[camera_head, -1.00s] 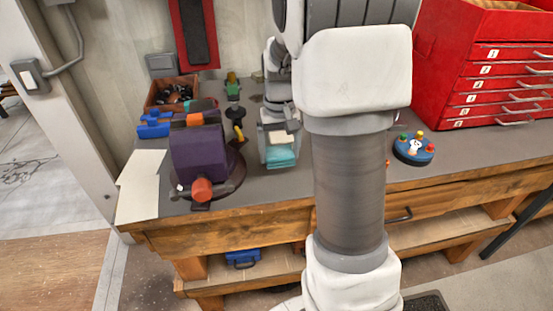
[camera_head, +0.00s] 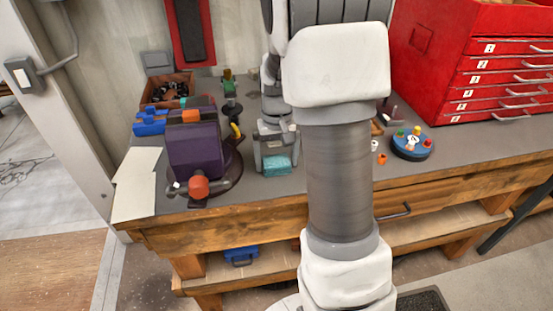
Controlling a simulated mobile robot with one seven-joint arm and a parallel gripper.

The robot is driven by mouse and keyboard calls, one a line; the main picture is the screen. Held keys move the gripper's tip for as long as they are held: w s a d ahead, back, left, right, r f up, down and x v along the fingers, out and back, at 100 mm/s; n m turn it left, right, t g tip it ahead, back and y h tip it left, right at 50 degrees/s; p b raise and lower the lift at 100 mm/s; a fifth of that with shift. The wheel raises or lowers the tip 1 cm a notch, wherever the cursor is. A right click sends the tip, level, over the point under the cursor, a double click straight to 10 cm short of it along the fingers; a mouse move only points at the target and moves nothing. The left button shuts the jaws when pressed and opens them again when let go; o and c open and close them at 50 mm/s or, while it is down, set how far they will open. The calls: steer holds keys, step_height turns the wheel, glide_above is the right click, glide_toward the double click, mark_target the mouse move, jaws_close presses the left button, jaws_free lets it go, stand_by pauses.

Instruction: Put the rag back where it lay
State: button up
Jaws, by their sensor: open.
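The teal rag (camera_head: 278,165) is a small folded bundle on the grey bench top, near the front edge and right of the purple vise. My gripper (camera_head: 275,158) points down right at the rag, with its open fingers around or just behind it. I cannot tell whether the fingers touch the rag. Part of the rag is hidden by my gripper.
The purple vise (camera_head: 193,150) stands close on the left, beside white sheets (camera_head: 135,185). A wooden box of dark parts (camera_head: 150,100) is behind. A round blue tray (camera_head: 411,152) and a red drawer cabinet (camera_head: 425,60) are on the right. My arm hides the middle.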

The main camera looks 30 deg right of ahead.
mark_target(276, 161)
step_height(276, 161, up, 12)
steer(key=r+p, duration=0.1)
steer(key=p, duration=0.1)
steer(key=s+a+r+n+t, duration=0.1)
steer(key=s+a+r+t, duration=0.1)
steer(key=s+a, duration=0.4)
steer(key=s+a+r+n+t, duration=0.2)
steer(key=s+a, duration=0.4)
steer(key=s, duration=0.6)
step_height(276, 161, up, 2)
steer(key=shift+s+a+t, duration=0.2)
steer(key=shift+s+t, duration=0.1)
steer(key=shift+t, duration=0.4)
